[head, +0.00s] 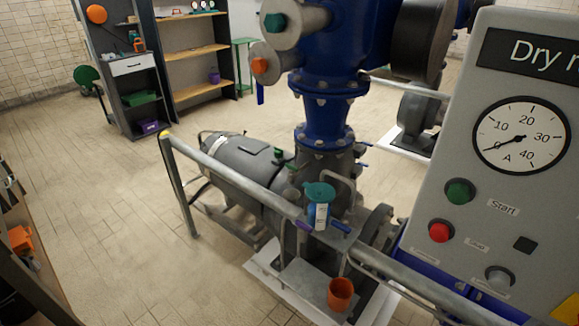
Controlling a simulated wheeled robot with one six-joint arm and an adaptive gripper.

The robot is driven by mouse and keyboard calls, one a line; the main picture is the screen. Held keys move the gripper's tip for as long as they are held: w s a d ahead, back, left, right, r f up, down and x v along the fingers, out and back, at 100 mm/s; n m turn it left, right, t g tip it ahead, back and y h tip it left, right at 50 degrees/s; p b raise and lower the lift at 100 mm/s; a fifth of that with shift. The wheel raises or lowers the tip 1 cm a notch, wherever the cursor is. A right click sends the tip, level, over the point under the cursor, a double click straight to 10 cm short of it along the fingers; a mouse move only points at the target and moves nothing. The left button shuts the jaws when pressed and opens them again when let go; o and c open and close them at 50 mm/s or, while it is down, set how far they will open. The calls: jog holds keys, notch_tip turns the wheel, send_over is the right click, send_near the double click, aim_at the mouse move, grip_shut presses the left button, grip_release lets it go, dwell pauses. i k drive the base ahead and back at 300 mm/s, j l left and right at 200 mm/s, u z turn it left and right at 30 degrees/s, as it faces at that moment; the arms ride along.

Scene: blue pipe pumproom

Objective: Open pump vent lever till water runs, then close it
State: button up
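The grey pump (243,170) lies on its base behind a metal handrail, with a blue flanged pipe (326,122) rising from it. Near the rail is a teal-green round part (319,190) with a blue-and-white tag or body (321,215) under it. Close by are a small blue handle (340,227) and a small purple piece (304,226); I cannot tell which of these is the vent lever. An orange cup (340,295) stands below, near a thin bent grey pipe (344,258). I see no running water. My gripper is not in view.
The handrail (230,175) crosses in front of the pump. A grey control panel (452,130) with a gauge (521,136), green button (459,191) and red button (440,232) fills the right. Shelves (195,52) stand at the back left. The tiled floor (110,210) at left is clear.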

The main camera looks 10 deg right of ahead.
aim_at(292, 168)
jog(key=i+j, duration=0.15)
jog(key=j, duration=0.2)
jog(key=i+j, duration=0.1)
jog(key=j, duration=0.25)
jog(key=i+j, duration=0.15)
jog(key=j, duration=0.2)
jog(key=i+j, duration=0.15)
jog(key=j, duration=0.2)
jog(key=i+j, duration=0.15)
jog(key=j, duration=0.25)
jog(key=k+u, duration=0.05)
